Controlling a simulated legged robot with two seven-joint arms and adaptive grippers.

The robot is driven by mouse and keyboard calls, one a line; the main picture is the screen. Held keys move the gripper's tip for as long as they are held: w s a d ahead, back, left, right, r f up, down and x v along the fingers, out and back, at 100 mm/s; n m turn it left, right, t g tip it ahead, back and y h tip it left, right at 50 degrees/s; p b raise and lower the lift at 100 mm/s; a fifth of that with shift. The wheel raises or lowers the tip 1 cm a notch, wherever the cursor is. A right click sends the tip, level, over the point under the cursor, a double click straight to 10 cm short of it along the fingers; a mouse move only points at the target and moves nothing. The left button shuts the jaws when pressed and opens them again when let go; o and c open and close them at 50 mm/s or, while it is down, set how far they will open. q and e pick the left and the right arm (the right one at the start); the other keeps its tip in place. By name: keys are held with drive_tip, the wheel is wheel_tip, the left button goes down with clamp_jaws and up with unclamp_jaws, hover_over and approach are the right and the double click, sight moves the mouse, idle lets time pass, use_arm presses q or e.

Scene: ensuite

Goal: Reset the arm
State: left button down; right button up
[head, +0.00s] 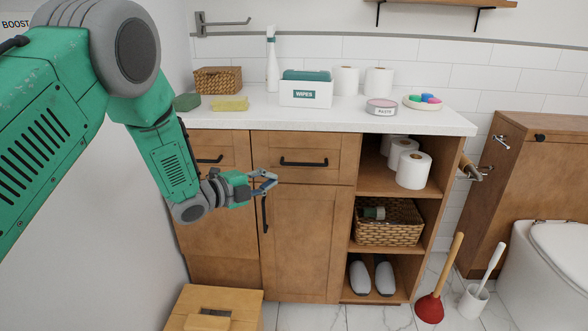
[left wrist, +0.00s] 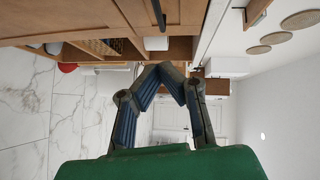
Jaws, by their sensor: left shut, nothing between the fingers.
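My left arm comes in from the left in the head view, green and grey, bent downward at the elbow. My left gripper (head: 268,183) points right, in front of the wooden cabinet (head: 305,225) and near its door and drawer handles. It holds nothing. In the left wrist view the gripper's two fingers (left wrist: 165,68) lean together at their tips and are shut, with no object between them. My right gripper is in neither view.
The white counter (head: 350,118) holds a wipes box (head: 305,93), a spray bottle (head: 272,60) and a basket (head: 218,80). Open shelves hold paper rolls (head: 413,170) and slippers (head: 385,275). A wooden stool (head: 240,298), plunger (head: 430,307) and toilet (head: 550,270) stand on the floor.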

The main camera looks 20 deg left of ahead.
use_arm(q)
drive_tip(key=s+d+f+n+g+y+p, duration=0.1)
drive_tip(key=s+f+n+g+y+p, duration=0.4)
drive_tip(key=s+f+n, duration=1.05)
drive_tip(key=s+f+n+g+y, duration=0.1)
drive_tip(key=s+f+n+g, duration=0.1)
drive_tip(key=s, duration=1.2)
drive_tip(key=s+f+n+g+y+p, duration=0.1)
drive_tip(key=s+g, duration=0.5)
drive_tip(key=s, duration=0.9)
wheel_tip(320, 180, down, 3)
drive_tip(key=n+y, duration=0.1)
drive_tip(key=n, duration=0.2)
drive_tip(key=shift+s+r+g, duration=0.15)
drive_tip(key=shift+r+g, duration=0.05)
drive_tip(key=shift+g, duration=0.1)
